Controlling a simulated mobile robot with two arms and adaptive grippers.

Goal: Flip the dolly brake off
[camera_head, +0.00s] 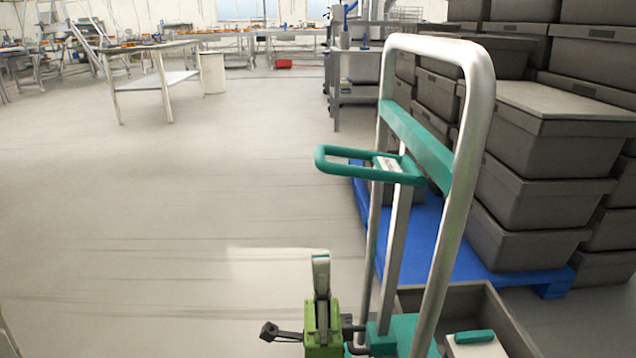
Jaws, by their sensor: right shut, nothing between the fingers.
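The dolly (479,110) stands right of centre, with a tall silver tube frame and teal crossbar. A teal loop handle (335,152) with a white label sticks out to the left from its inner post. Low down, a black lever (270,331) with a blunt end sticks out left; it looks like the brake, but its setting cannot be told. My right gripper (320,264), with a lime-green body and grey fingers, is at the bottom centre. It appears shut and empty, overlapping the black lever in the picture; contact cannot be told. My left gripper is out of view.
An open grey bin (497,308) sits low behind the dolly frame. Stacked grey crates (555,145) stand on a blue pallet (553,286) at the right. A worktable (137,50) stands at the back left. The floor (180,220) on the left is clear.

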